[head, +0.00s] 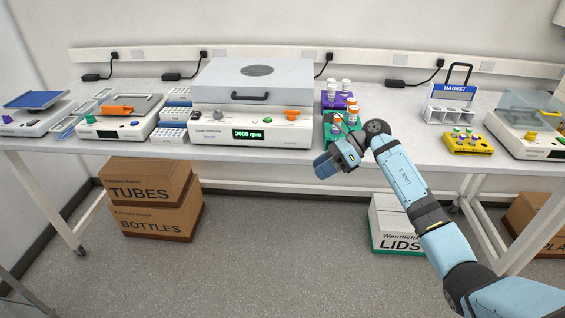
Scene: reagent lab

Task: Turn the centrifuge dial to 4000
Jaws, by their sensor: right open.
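The centrifuge (251,102) is a white box with a closed grey lid at the middle of the bench. Its green display (248,134) reads 2000 rpm. On its front panel are a grey knob (218,116), a green button (267,120) and an orange control (291,114); I cannot read which is the dial. My right gripper (325,168) is open and empty, in front of the bench edge, below and right of the centrifuge panel, touching nothing I can make out. My left gripper is not in view.
A purple rack (329,100) and a green rack with orange-capped bottles stand right of the centrifuge, behind my right wrist. Blue tube racks (174,114) stand close on its left. A yellow rack (468,144) and magnet stand (452,103) are farther right. Boxes (150,190) sit below.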

